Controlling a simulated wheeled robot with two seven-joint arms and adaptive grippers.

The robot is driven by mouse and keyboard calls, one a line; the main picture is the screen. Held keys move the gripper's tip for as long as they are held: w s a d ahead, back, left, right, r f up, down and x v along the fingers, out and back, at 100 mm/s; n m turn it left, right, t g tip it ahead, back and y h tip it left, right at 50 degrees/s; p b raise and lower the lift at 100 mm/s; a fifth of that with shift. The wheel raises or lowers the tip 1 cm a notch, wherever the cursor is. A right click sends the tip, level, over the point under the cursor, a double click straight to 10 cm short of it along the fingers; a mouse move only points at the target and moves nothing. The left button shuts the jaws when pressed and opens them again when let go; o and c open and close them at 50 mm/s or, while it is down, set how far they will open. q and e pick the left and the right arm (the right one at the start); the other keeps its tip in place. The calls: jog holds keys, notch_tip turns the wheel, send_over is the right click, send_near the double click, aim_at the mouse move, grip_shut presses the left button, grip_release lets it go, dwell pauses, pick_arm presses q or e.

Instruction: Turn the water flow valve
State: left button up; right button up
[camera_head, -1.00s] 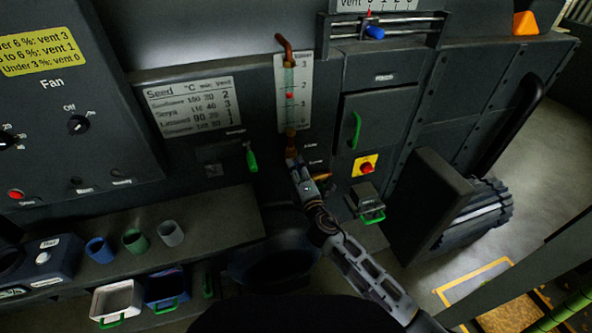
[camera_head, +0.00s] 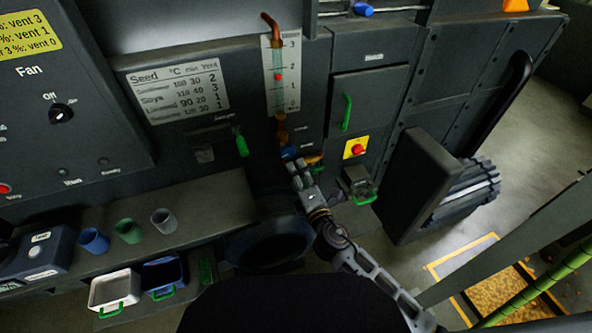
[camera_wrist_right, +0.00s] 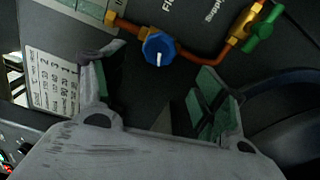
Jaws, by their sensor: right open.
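The blue flow knob (camera_wrist_right: 158,46), with a white pointer line, sits on a copper pipe with brass fittings in the right wrist view. In the head view the blue knob (camera_head: 288,153) shows just under the sight tube (camera_head: 278,70) with its red float. My right gripper (camera_wrist_right: 152,72) is open and empty, its two fingers spread on either side below the knob, not touching it. In the head view my right gripper (camera_head: 297,167) is just below the knob. My left gripper is not in view.
A green-handled supply valve (camera_wrist_right: 263,30) is on the same pipe, right of the knob in the wrist view. A green door handle (camera_head: 346,111) and a red stop button (camera_head: 357,149) are to the right. Cups and bins stand on the left shelf (camera_head: 200,235).

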jog(key=shift+s+d, duration=0.2)
jog(key=shift+s, duration=0.35)
dwell(0.4)
